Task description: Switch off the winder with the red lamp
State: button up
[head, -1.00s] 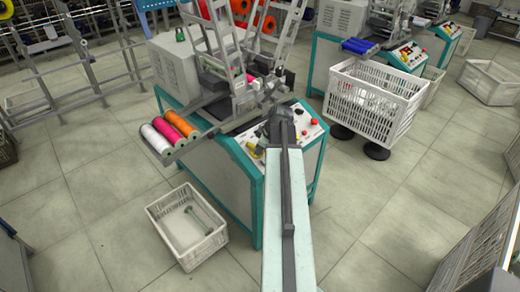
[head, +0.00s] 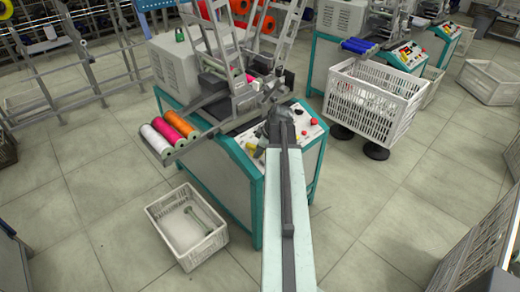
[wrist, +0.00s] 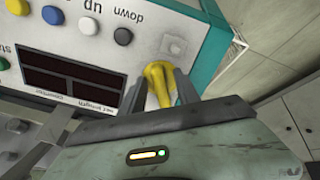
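The nearest winder (head: 215,170) has a teal-edged body and a sloping control panel (head: 312,132). A round red piece (head: 314,121) shows on this panel, too small to tell whether it is a lit lamp. My gripper (wrist: 162,85) is over the panel; my arm hides part of it in the head view. In the wrist view a yellow handle-like piece (wrist: 158,75) lies between the two grey fingers, near the panel's teal edge. The fingers flank it closely; whether they press on it is unclear. Blue, white, black and yellow buttons (wrist: 122,36) and dark displays (wrist: 75,72) are beside it.
Pink, white and orange bobbins (head: 178,126) lie on a rack at the winder's left. A white crate (head: 186,228) stands on the floor below. Another crate on a stand (head: 372,100) is right, before a second winder (head: 405,57). Floor between is clear.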

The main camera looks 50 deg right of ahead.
jog(key=p+v, duration=0.7)
jog(key=v, duration=0.1)
dwell(0.4)
